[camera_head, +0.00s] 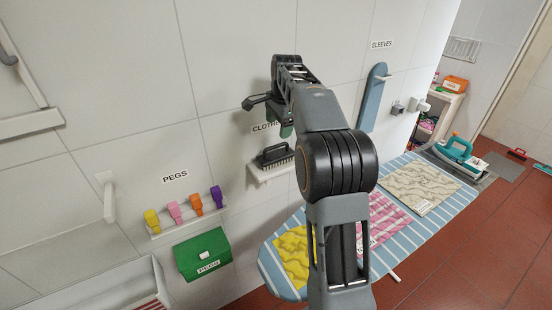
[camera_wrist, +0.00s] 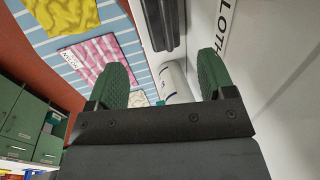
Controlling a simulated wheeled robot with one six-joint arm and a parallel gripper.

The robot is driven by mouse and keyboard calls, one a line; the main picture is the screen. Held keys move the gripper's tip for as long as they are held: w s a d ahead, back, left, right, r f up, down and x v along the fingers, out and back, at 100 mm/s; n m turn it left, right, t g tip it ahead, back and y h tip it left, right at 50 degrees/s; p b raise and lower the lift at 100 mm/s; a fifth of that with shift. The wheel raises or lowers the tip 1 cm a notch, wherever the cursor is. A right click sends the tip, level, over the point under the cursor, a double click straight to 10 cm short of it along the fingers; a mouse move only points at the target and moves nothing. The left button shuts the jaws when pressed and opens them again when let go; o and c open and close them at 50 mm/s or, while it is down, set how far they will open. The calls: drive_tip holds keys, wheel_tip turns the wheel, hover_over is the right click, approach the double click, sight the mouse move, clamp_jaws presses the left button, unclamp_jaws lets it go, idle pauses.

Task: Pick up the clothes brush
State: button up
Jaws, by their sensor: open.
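The clothes brush (camera_head: 275,155) has a dark top and pale bristles. It sits on a small white wall shelf (camera_head: 266,174) under a partly hidden label. In the wrist view a dark, long shape, which looks like the brush (camera_wrist: 163,22), shows at the top edge, beyond and between the fingertips. My gripper (camera_wrist: 163,72) has two green-padded fingers, spread wide with nothing between them. In the head view it is near the wall above the brush, partly hidden by my arm. It does not touch the brush.
A striped ironing board (camera_head: 430,207) with folded cloths lies below and to the right. Several coloured pegs (camera_head: 195,202) stand on a shelf at left, above a green peg bag (camera_head: 203,254). A blue sleeve board (camera_head: 373,97) hangs at right. The wall is close to my gripper.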

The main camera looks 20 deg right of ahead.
hover_over(275, 155)
drive_tip(key=s, duration=0.1)
drive_tip(key=f, duration=0.7)
drive_tip(key=shift+s+f, duration=0.2)
drive_tip(key=shift+f, duration=0.05)
drive_tip(key=shift+w+f+p, duration=0.2)
drive_tip(key=shift+f+p, duration=0.15)
drive_tip(key=shift+f, duration=0.5)
drive_tip(key=shift+w+f+p, duration=0.15)
drive_tip(key=shift+f+p, duration=0.2)
drive_tip(key=shift+f, duration=0.5)
drive_tip(key=shift+w+f+p, duration=0.2)
drive_tip(key=shift+f+p, duration=0.15)
drive_tip(key=shift+f, duration=0.5)
drive_tip(key=c, duration=0.7)
